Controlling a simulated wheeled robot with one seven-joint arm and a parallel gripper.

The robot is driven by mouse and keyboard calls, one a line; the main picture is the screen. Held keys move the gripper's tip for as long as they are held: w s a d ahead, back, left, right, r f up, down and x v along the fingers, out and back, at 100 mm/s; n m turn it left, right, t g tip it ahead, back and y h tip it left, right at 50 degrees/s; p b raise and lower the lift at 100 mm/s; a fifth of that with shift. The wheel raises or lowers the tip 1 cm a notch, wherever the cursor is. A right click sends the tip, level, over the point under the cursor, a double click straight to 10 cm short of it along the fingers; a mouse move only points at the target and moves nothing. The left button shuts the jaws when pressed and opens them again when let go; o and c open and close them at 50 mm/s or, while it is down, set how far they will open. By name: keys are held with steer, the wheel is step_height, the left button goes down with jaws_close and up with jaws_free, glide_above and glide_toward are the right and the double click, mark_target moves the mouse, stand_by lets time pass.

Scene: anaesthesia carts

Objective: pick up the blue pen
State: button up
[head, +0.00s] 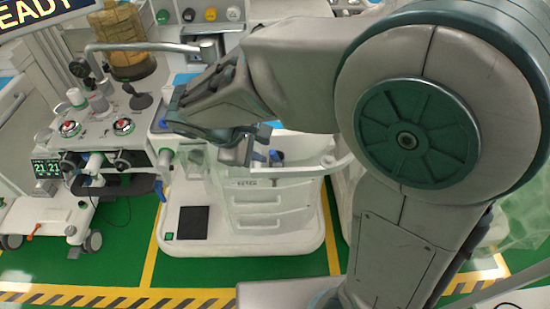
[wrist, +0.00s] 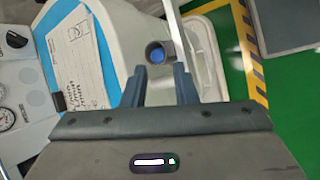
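My gripper (wrist: 160,69) is open, with its two blue-grey fingers apart and nothing visible between them. Just beyond the fingertips in the wrist view is a round blue thing (wrist: 157,55) inside a dark ring at the edge of the white cart. I cannot tell whether it is the blue pen seen end-on; no full pen shape shows. In the head view my gripper (head: 250,150) points down over the white cart (head: 275,207). A small dark blue thing (head: 276,156) sits close to the right of the fingers there.
A paper with handwriting (wrist: 82,62) lies on a blue surface left of the fingers. A grey anaesthesia machine with gauges and knobs (head: 105,125) stands at the left. A curved white rail (head: 335,163) runs along the cart's right side. Green floor (head: 120,265) is clear in front.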

mark_target(276, 160)
steer(key=x, duration=0.3)
steer(key=b+x, duration=0.1)
steer(key=x, duration=0.2)
steer(key=shift+d+f, duration=0.15)
steer(key=shift+d, duration=0.35)
jaws_close()
